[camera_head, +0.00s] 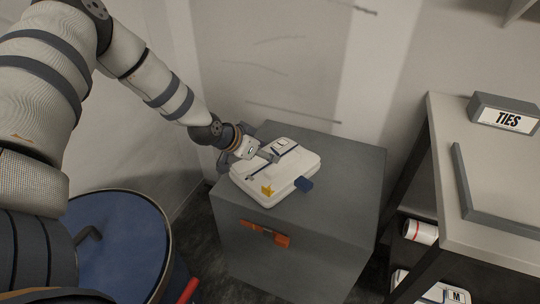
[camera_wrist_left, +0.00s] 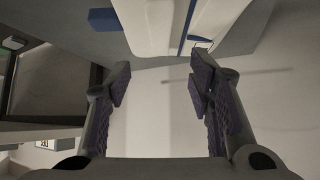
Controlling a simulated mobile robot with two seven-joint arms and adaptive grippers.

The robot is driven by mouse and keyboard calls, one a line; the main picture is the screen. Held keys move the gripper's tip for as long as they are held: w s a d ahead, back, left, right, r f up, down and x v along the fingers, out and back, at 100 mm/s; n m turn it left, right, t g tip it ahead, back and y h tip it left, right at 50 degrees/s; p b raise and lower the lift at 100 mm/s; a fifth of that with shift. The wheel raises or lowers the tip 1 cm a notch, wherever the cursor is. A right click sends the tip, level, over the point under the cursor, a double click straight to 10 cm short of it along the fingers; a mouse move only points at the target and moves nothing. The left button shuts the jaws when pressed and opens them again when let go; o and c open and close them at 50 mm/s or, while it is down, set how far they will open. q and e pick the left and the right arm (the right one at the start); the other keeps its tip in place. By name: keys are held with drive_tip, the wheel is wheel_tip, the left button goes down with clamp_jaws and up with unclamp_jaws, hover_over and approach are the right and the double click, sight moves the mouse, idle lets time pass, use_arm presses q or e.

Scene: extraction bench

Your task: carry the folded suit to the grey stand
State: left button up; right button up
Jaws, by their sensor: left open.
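The folded suit (camera_head: 275,172) is a white, flat, rounded bundle with a dark blue strap, a blue tab at its right and a yellow mark. It lies on top of the grey stand (camera_head: 345,160), near its left front. My left gripper (camera_head: 246,158) is at the suit's back left edge, with its fingers open. In the left wrist view the open fingers (camera_wrist_left: 160,84) have nothing between them, and the suit (camera_wrist_left: 175,25) shows at the top, beyond the fingertips. Whether a finger touches the suit cannot be told. My right gripper is not in view.
An orange latch (camera_head: 264,233) is on the stand's front. A bench with a TIES sign (camera_head: 505,119) stands at right, with a white roll (camera_head: 420,232) and a white item labelled M (camera_head: 445,294) below. A blue-topped round drum (camera_head: 125,235) is at lower left. A wall is behind.

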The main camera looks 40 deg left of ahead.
use_arm(q)
drive_tip(key=s+d+f+g, duration=0.2)
drive_tip(key=s+d+f, duration=0.25)
drive_tip(key=s, duration=0.25)
drive_tip(key=s+d+f+n+g, duration=0.1)
drive_tip(key=s+d+f+g, duration=0.1)
drive_tip(key=s+d+f, duration=0.4)
drive_tip(key=s+d+f+g, duration=0.2)
drive_tip(key=s+d, duration=0.1)
drive_tip(key=s, duration=0.6)
drive_tip(key=s+d+n+g+y, duration=0.1)
drive_tip(key=s+g, duration=0.3)
drive_tip(key=s, duration=1.6)
drive_tip(key=shift+s+d+g, duration=0.2)
drive_tip(key=shift+d+g, duration=0.2)
drive_tip(key=shift+d, duration=0.1)
drive_tip(key=shift+w+f, duration=0.1)
